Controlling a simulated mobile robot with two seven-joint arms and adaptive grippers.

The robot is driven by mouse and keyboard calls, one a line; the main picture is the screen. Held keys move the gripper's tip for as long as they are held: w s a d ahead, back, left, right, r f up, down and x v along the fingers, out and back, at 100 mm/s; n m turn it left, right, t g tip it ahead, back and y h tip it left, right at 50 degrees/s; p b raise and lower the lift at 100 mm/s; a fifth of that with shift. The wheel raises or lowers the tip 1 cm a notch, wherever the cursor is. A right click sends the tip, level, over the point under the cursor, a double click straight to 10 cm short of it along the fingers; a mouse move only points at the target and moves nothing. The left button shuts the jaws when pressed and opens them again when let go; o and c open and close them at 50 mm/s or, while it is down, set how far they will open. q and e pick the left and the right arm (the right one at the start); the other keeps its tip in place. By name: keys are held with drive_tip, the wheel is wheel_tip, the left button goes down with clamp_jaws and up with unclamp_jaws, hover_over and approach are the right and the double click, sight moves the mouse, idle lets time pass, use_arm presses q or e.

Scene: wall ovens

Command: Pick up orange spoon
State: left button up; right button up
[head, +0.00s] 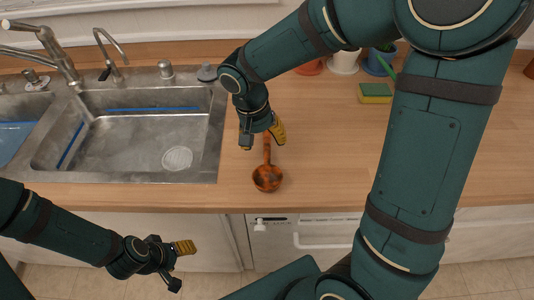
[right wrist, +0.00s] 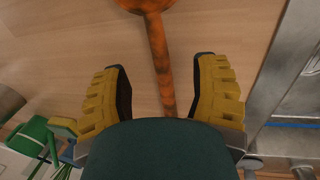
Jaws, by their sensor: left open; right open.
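The orange spoon (head: 267,178) lies on the wooden counter right of the sink, its bowl toward the front edge and its handle pointing back. My right gripper (head: 263,140) is open above the handle end in the head view. In the right wrist view the spoon's handle (right wrist: 160,60) runs between the two yellow fingers of the open gripper (right wrist: 163,95), with a gap on each side. The bowl is mostly cut off at the top of that view. My left gripper (head: 180,264) is open and empty, in front of the counter at lower left.
A metal sink (head: 140,135) with faucets is left of the spoon. A yellow-green sponge (head: 375,93), a blue pot (head: 380,64) and a white pot (head: 343,64) stand at the back. My right arm covers part of the counter. The counter around the spoon is clear.

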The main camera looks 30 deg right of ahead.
sight(266, 149)
drive_tip(key=f, duration=0.1)
drive_tip(key=f+b, duration=0.1)
drive_tip(key=f, duration=0.2)
drive_tip(key=shift+s+d+f, duration=0.3)
drive_tip(key=shift+s+d, duration=0.05)
drive_tip(key=shift+r, duration=0.1)
drive_tip(key=shift+c, duration=0.4)
clamp_jaws()
